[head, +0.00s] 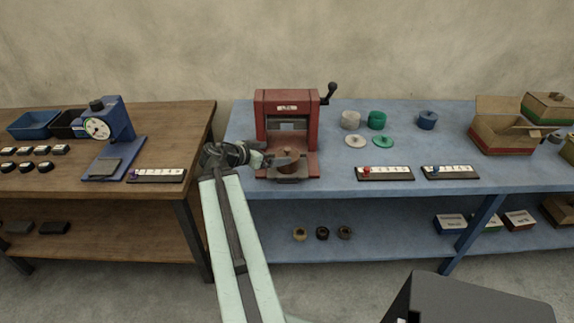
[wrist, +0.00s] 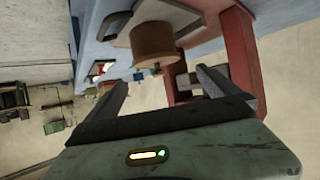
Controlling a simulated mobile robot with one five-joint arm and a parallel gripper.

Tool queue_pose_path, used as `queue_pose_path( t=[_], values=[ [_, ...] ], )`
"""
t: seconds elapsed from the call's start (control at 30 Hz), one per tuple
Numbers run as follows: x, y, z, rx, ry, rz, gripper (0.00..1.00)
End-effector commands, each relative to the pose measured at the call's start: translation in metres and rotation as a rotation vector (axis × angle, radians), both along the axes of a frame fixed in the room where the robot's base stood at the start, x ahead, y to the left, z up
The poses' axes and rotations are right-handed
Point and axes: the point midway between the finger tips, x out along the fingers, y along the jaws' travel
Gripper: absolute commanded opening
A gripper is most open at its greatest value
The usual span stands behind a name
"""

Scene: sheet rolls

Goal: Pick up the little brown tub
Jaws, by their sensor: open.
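The little brown tub (head: 288,164) sits on the front plate of the red hand press (head: 287,108) on the blue bench. In the head view it looks like a low round tub with a small knob or raised part on top. In the wrist view the brown tub (wrist: 153,44) is just beyond the fingertips and roughly between them. My gripper (head: 262,157) is just left of the tub, with its jaws pointing toward it. In the wrist view my gripper (wrist: 161,78) is open, with nothing between its fingers. I cannot tell the exact gap to the tub.
The red press frame rises behind the tub, with a black crank (head: 329,92) at its upper right. A wooden bench (head: 185,125) stands left.

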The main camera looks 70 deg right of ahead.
Motion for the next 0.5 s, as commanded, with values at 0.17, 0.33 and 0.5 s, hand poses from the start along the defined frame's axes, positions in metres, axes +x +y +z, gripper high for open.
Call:
queue_pose_path(
  t=[0.17,0.33,0.5],
  values=[
    [-0.004,-0.008,-0.006,-0.002,-0.002,0.005,1.0],
    [-0.012,-0.017,-0.011,-0.004,-0.005,0.017,1.0],
    [-0.015,-0.027,-0.015,-0.003,-0.004,0.015,1.0]
  ],
)
